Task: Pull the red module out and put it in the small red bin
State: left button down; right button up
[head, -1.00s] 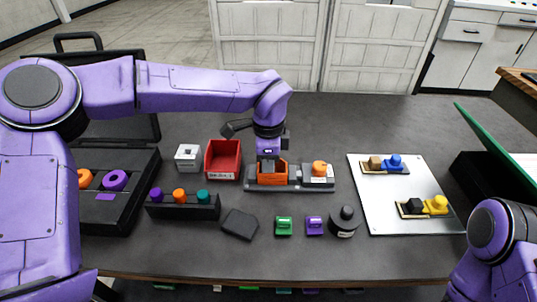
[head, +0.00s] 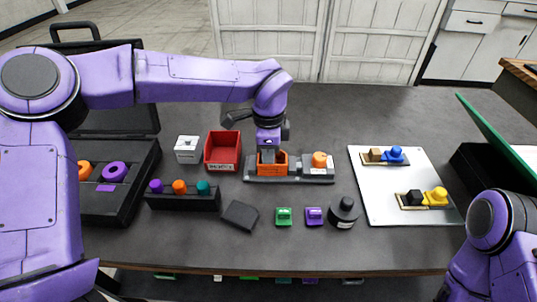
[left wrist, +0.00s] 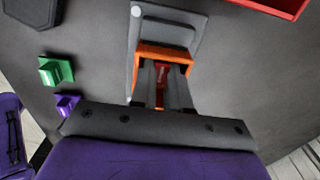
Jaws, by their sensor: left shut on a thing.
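The red module (left wrist: 161,76) shows in the left wrist view as a small red piece between my fingers, inside an orange housing (left wrist: 178,53). In the head view the orange housing (head: 283,165) sits on a grey fixture (head: 318,178), and the module is hidden. My left gripper (head: 268,156) points down into the housing and is shut on the module; its fingers also show in the left wrist view (left wrist: 162,97). The small red bin (head: 222,162) stands just left of the fixture and looks empty. My right gripper is out of view; only part of that arm shows.
A black rack (head: 183,202) with coloured knobs, a dark pad (head: 240,215), a green block (head: 283,215), a purple block (head: 314,215) and a black cylinder (head: 344,212) lie in front. A white board (head: 380,190) is right.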

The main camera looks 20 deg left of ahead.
pick_arm(q)
jog(key=shift+r, duration=0.25)
jog(key=shift+r+p, duration=1.7)
jog(key=shift+r, duration=1.25)
jog(key=shift+f, duration=0.1)
